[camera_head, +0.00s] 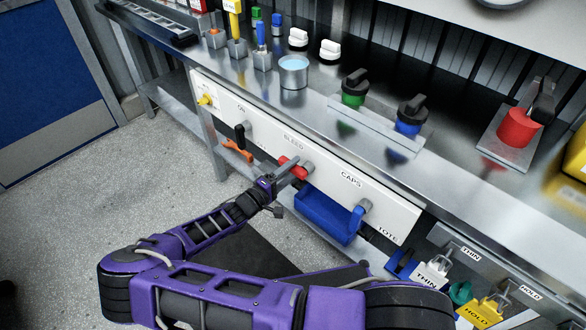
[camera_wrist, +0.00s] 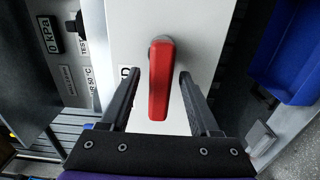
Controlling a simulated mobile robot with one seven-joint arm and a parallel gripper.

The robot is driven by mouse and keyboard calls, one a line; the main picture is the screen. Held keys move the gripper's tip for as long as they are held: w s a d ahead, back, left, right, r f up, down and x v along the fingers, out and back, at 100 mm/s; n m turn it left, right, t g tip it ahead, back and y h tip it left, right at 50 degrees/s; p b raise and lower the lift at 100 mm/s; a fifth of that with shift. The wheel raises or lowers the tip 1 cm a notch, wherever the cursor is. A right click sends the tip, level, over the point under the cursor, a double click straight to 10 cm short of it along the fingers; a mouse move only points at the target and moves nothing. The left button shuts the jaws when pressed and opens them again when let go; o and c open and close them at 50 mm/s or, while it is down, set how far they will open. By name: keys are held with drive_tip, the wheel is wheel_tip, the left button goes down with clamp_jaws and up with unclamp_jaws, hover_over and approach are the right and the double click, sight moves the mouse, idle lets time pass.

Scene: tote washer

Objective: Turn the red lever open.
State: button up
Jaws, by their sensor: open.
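The red lever (camera_head: 291,167) is mounted on the white panel at the front of the bench, below the BLEED label. In the wrist view the red lever (camera_wrist: 160,82) points down the picture from its grey pivot at the top. My gripper (camera_head: 291,172) is at the lever. Its two fingers (camera_wrist: 160,90) stand apart, one on each side of the lever, with visible gaps on both sides. The gripper is open and holds nothing.
A black lever (camera_head: 241,135) and an orange handle (camera_head: 237,151) are left of the red lever. A blue bin (camera_head: 328,214) hangs to the right, below the CAPS label. The metal bench top (camera_head: 400,165) carries a cup (camera_head: 293,72) and several knobs. Tagged items stand at lower right.

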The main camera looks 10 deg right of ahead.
drive_tip(key=v, duration=1.7)
drive_tip(key=shift+b, duration=0.3)
drive_tip(key=shift+r, duration=0.1)
